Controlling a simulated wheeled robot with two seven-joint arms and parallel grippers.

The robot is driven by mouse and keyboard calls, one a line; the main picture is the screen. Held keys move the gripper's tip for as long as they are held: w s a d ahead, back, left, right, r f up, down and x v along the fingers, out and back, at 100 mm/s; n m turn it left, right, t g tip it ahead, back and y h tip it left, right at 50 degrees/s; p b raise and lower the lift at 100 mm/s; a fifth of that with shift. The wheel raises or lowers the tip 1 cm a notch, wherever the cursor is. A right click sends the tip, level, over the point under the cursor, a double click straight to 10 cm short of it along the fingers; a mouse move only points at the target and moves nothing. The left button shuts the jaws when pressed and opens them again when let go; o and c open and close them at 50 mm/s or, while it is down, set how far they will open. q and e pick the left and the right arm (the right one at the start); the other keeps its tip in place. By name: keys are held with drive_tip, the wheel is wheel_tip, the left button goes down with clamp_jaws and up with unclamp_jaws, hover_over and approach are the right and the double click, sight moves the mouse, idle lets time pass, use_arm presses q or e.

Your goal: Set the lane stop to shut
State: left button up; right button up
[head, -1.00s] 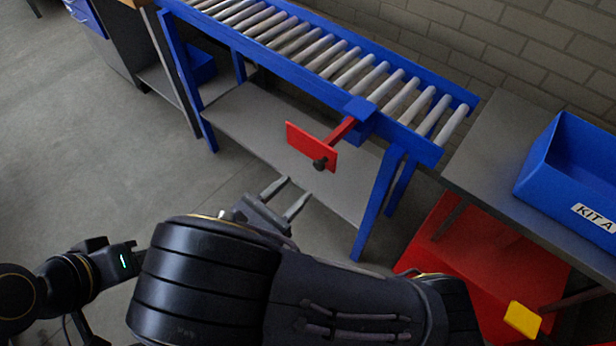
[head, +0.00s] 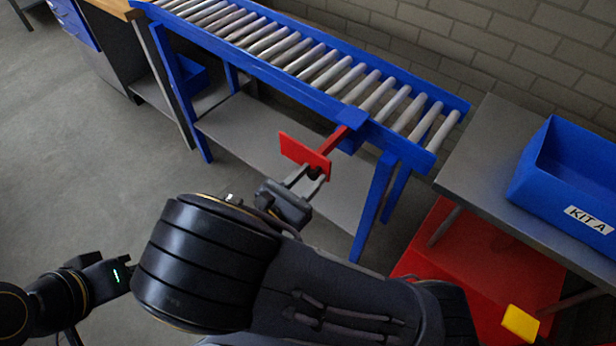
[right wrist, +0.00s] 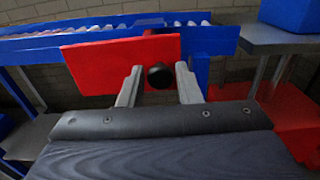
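The lane stop is a red plate (head: 303,153) on a red arm (head: 334,140) fixed to the blue side rail of the roller conveyor (head: 300,80). The plate stands out from the rail, toward me. In the right wrist view the red plate (right wrist: 110,62) carries a round black knob (right wrist: 160,76). My right gripper (head: 308,176) is open at the plate's near face. In the right wrist view its two fingers (right wrist: 160,84) stand on either side of the knob, with gaps between. My left arm shows at the lower left of the head view; its fingers are not clear.
A grey table (head: 478,150) with a blue KIT A bin (head: 555,195) stands at the right. A red box (head: 480,262) is below it. A grey shelf (head: 250,135) runs under the conveyor. Floor at the left is clear.

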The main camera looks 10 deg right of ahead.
clamp_jaws()
drive_tip(key=p+x, duration=0.1)
drive_tip(key=x, duration=0.9)
drive_tip(key=shift+w+d, duration=0.2)
drive_tip(key=shift+o, duration=1.6)
unclamp_jaws()
drive_tip(key=v, duration=0.8)
